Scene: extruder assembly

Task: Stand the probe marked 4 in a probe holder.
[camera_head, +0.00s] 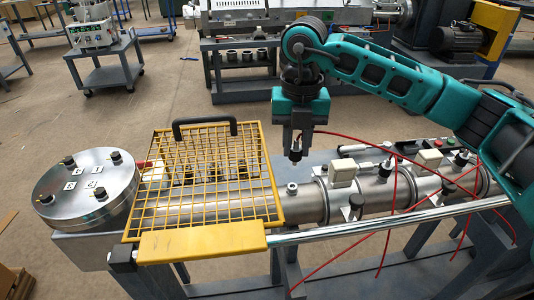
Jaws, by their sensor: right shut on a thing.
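My right gripper (298,134) comes in from the upper right and points down. It is shut on a dark probe (295,152), held upright above the steel barrel (320,205). Its marking cannot be read. A red cable runs right from near the gripper. A small metal fitting (292,188), which looks like a probe holder, is on the barrel just below the held probe, with a gap between. Other fittings with red cables stand further right along the barrel, one near the white box (342,171). My left gripper is not in view.
A yellow mesh guard (210,180) with a black handle (204,122) covers the barrel to the left. A round steel end plate (85,186) with black bolts and small labels lies beyond it. Red cables loop over the barrel and front rail (385,224) at right.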

